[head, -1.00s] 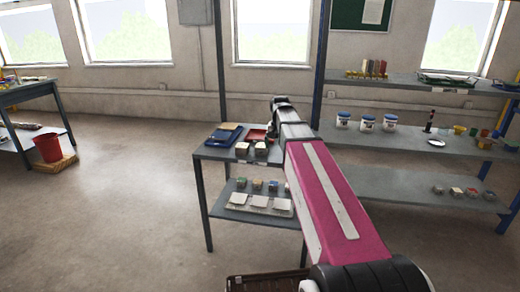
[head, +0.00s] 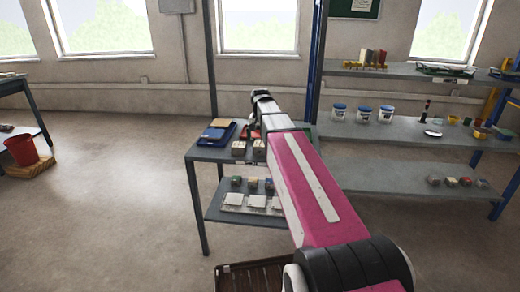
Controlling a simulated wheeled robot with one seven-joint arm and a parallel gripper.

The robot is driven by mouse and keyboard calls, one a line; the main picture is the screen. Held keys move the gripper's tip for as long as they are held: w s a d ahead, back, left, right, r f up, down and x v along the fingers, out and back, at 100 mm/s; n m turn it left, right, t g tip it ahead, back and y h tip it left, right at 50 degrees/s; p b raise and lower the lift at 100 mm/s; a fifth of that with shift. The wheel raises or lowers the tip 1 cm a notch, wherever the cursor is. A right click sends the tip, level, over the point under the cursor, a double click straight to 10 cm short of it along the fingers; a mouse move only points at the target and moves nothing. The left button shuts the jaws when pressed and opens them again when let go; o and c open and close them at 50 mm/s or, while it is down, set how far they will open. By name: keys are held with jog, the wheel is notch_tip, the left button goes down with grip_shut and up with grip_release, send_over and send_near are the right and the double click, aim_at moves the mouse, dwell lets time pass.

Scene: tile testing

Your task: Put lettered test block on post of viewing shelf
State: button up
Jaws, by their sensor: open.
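Two small pale blocks, a left one (head: 238,147) and a right one (head: 259,149), sit on the front edge of the small grey table's top. Several small coloured blocks (head: 236,181) stand on its lower shelf, and several more (head: 451,181) on the lower right shelf. Letters are too small to read, so I cannot tell which is the lettered test block. My gripper (head: 252,132) hangs over the table top, behind the two pale blocks. It is open, small and partly hidden by my arm; nothing shows in it. I cannot make out the viewing shelf's post.
A blue tray (head: 215,137) lies on the table's left. White tiles (head: 234,200) lie on its lower shelf. The right shelving (head: 400,138) carries blue-lidded tubs (head: 363,114) and cups. A brown crate (head: 228,277) is at the bottom. Open floor lies left; a red bucket (head: 22,150) stands far left.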

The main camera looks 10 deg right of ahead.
aim_at(260, 144)
jog(key=shift+f, duration=3)
jog(key=c, duration=1.3)
jog(key=shift+r, duration=0.15)
